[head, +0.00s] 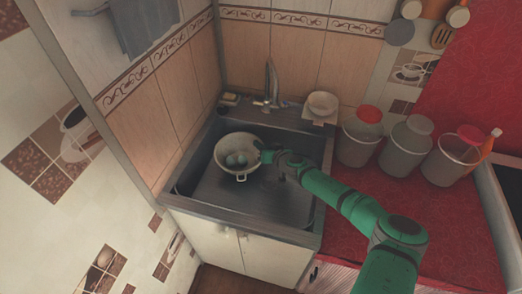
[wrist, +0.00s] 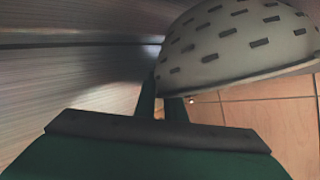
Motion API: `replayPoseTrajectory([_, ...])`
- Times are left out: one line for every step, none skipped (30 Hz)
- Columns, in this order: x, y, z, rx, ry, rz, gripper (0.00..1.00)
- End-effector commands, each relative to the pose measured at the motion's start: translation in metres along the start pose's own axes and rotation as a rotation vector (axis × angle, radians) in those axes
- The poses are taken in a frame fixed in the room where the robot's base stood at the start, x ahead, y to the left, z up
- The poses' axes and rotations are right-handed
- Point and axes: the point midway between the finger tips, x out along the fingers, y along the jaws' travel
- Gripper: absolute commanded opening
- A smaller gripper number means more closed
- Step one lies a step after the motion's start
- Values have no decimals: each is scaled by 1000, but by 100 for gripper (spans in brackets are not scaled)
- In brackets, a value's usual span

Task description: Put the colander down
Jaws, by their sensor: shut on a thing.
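The colander (head: 226,146) is a pale bowl with small handles, over the dark sink (head: 205,193) in the head view. A few bluish-grey round things (head: 236,159) lie inside it. My gripper (head: 260,150) reaches in from the right and is shut on the colander's right rim. In the wrist view the colander's slotted outer wall (wrist: 240,45) fills the upper right, and my gripper's fingers (wrist: 163,106) meet its rim. I cannot tell whether the colander's base touches the sink bottom.
The faucet (head: 270,85) stands behind the sink. A pale bowl (head: 321,105) sits at the back right corner. Several lidded containers (head: 358,146) stand on the red counter (head: 440,225) at right. The sink floor in front of the colander is clear.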

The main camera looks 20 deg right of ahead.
Motion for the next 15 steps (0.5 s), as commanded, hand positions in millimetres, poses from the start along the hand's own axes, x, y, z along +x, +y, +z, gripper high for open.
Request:
replayPoseTrajectory([3,1,1,2,0,1,0])
replayPoseTrajectory([5,1,3,3,0,1,0])
replayPoseTrajectory([9,2,6,3,-1,0,0])
replayPoseTrajectory([10,4,9,4,-2,1,0])
replayPoseTrajectory([12,6,13,4,-1,1,0])
replayPoseTrajectory([13,8,18,5,-1,2,0])
replayPoseTrajectory([15,10,21,5,-1,3,0])
replayPoseTrajectory([16,11,22,5,0,2,0])
replayPoseTrajectory([17,12,26,4,0,1,0])
replayPoseTrajectory([18,13,28,3,-1,1,0])
replayPoseTrajectory([18,13,29,3,-1,1,0])
replayPoseTrajectory([19,14,30,2,0,2,0])
replayPoseTrajectory([19,14,30,2,0,2,0])
replayPoseTrajectory([19,14,30,1,0,2,0])
replayPoseTrajectory([19,14,30,1,0,2,0])
